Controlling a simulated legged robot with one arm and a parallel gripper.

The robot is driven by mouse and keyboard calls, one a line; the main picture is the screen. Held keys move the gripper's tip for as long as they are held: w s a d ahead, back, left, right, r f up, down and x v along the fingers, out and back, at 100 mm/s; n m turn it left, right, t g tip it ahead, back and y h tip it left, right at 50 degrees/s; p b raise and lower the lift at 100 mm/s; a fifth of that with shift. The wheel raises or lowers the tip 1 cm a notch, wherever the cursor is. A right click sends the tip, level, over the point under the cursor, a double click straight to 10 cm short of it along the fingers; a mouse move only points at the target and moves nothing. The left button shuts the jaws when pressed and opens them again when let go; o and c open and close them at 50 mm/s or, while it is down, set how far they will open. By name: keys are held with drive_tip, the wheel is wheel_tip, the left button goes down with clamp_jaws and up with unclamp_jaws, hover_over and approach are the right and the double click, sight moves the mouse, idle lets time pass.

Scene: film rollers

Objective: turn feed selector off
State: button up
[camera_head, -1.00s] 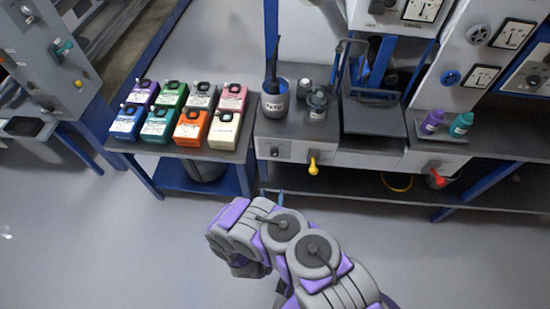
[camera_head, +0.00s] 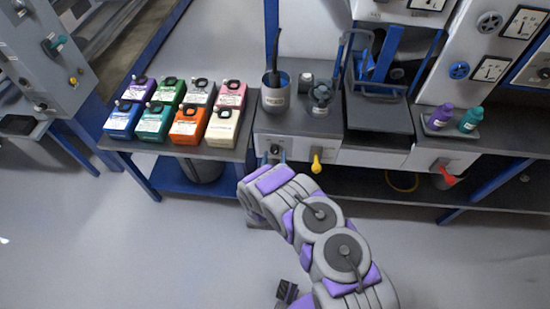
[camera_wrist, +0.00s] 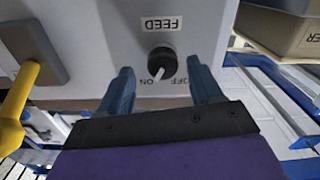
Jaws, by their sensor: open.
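The feed selector is a round black knob (camera_wrist: 161,60) with a white pointer on a light grey panel, under an upside-down FEED label (camera_wrist: 160,24) in the wrist view. Its pointer slants down and left toward the ON mark (camera_wrist: 155,74); the OFF mark (camera_wrist: 181,81) is to the right. My gripper (camera_wrist: 162,72) is open, with one blue finger on each side of the knob and a visible gap to it. Whether the fingertips reach the knob's depth is unclear. In the head view the knob (camera_head: 275,149) shows small, with my gripper (camera_head: 273,157) just in front.
A yellow handle (camera_head: 316,160) sits right of the knob on the same panel; in the wrist view it appears at left (camera_wrist: 19,103). A red handle (camera_head: 447,178) is farther right. Several colored boxes (camera_head: 188,125) stand on the left table. The floor in front is clear.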

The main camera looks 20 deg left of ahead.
drive_tip(key=shift+w+a+f, duration=0.2)
drive_tip(key=shift+w+a, duration=0.25)
drive_tip(key=shift+a, duration=0.3)
drive_tip(key=shift+d+r, duration=0.15)
drive_tip(key=shift+d, duration=0.35)
drive_tip(key=shift+d+r, duration=0.1)
drive_tip(key=shift+d, duration=0.2)
drive_tip(key=shift+c, duration=1.4)
drive_tip(key=shift+a, duration=0.5)
drive_tip(key=c, duration=0.6)
drive_tip(key=shift+d, duration=0.15)
drive_tip(key=shift+c, duration=0.9)
